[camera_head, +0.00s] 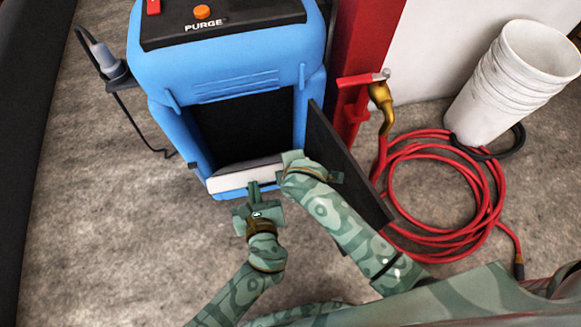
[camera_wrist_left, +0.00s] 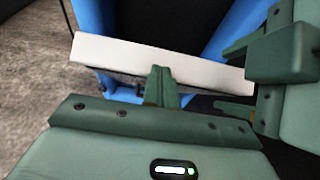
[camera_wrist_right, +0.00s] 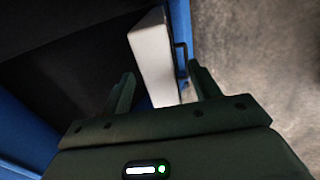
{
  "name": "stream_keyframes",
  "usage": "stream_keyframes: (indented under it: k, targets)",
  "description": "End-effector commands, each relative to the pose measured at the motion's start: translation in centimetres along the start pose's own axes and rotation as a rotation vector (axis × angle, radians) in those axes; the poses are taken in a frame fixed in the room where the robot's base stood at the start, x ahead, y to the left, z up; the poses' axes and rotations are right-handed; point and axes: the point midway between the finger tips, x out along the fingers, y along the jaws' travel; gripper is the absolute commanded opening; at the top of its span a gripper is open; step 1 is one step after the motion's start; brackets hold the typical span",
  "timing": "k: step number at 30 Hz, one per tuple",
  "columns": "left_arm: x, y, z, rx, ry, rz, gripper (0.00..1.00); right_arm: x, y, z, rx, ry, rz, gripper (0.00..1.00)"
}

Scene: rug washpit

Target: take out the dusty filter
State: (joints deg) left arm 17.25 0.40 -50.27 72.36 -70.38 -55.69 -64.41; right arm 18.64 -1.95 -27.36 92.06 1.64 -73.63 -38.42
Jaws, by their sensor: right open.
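The dusty filter (camera_head: 228,180), a pale flat slab, lies at the bottom of the blue machine's open compartment (camera_head: 240,125), its white front edge at the opening. The filter also shows in the left wrist view (camera_wrist_left: 110,52) and the right wrist view (camera_wrist_right: 152,55), with a dark handle (camera_wrist_right: 180,62) on its front. Contact there is unclear.
The machine's dark door (camera_head: 345,165) stands open to the right, beside my right arm. A red hose (camera_head: 480,190) lies coiled right of it, below a brass tap (camera_head: 382,95). White buckets (camera_head: 510,85) stand back right. Floor left of the machine is clear except a cable (camera_head: 135,125).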

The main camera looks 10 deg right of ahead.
Motion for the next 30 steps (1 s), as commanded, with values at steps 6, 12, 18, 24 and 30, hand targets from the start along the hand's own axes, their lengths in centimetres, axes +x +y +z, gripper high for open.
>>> stream_keyframes:
  k: [6, 12, 18, 24, 30]
  targets:
    - [0.3, 0.9, -1.2, 0.005, 0.023, 0.012, 0.00, 2.3, -0.2, 0.0, 0.000, 0.001, -0.003, 0.62]
    - [0.3, 0.9, -1.2, 0.005, 0.023, 0.012, 0.00, 2.6, -0.2, 0.0, 0.001, 0.001, -0.003, 0.62]
    - [0.2, 0.9, -1.2, 0.005, 0.024, 0.012, 0.00, 2.6, -0.2, 0.0, 0.001, 0.001, -0.003, 0.51]
    - [0.3, 0.9, -1.2, 0.005, 0.023, 0.012, 0.00, 2.6, -0.3, 0.0, 0.001, 0.001, -0.003, 0.05]
    - [0.0, 0.8, -0.4, 0.003, 0.022, 0.011, 0.00, 2.6, -0.3, -0.1, 0.000, 0.001, -0.004, 0.05]
